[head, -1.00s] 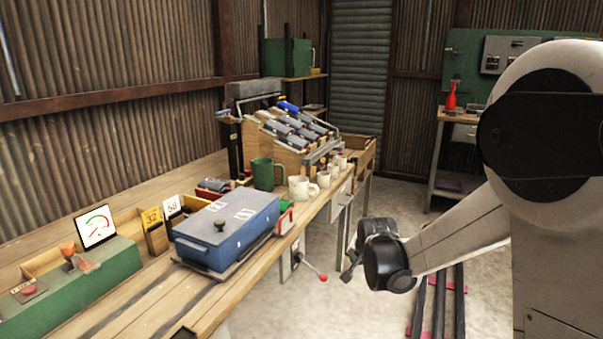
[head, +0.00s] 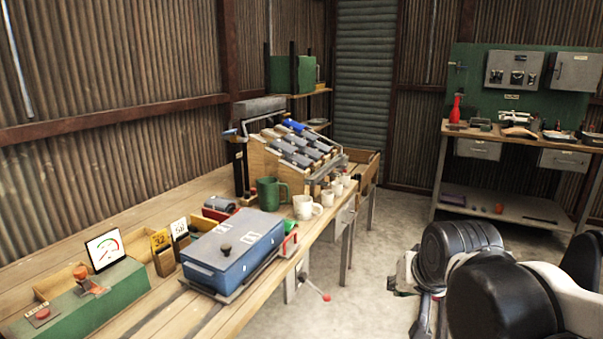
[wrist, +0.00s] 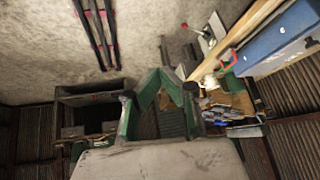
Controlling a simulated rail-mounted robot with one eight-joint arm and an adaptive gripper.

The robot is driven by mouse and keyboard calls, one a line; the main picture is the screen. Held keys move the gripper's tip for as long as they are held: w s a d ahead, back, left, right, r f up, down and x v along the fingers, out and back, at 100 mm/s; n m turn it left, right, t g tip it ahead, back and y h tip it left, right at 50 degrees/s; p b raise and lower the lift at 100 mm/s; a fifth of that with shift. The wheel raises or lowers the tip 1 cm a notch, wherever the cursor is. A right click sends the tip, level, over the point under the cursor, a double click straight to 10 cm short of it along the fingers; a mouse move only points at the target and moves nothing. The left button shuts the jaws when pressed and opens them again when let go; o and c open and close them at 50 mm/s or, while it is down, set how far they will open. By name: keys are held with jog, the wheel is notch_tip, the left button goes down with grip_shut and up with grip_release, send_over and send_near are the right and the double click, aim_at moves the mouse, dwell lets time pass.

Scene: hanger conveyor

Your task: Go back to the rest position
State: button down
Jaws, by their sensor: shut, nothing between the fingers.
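My gripper (wrist: 168,82) shows in the middle of the wrist view, with green-edged fingers. It is shut and holds nothing. It points over open floor, clear of the bench. In the head view my arm is folded low at the bottom right, and the fingers cannot be made out there.
A wooden bench on the left bears a blue box (head: 232,252), a green mug (head: 271,193), a white mug (head: 306,207) and a sloped rack (head: 294,150). A red-knobbed lever (head: 326,297) sticks out at its front. Another workbench (head: 520,138) stands at the back right. Floor between is clear.

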jog(key=s+r+n+p, duration=0.1)
jog(key=s+n+p, duration=0.1)
jog(key=s, duration=1)
jog(key=shift+s+d+r+p, duration=0.3)
jog(key=c, duration=2.5)
grip_release()
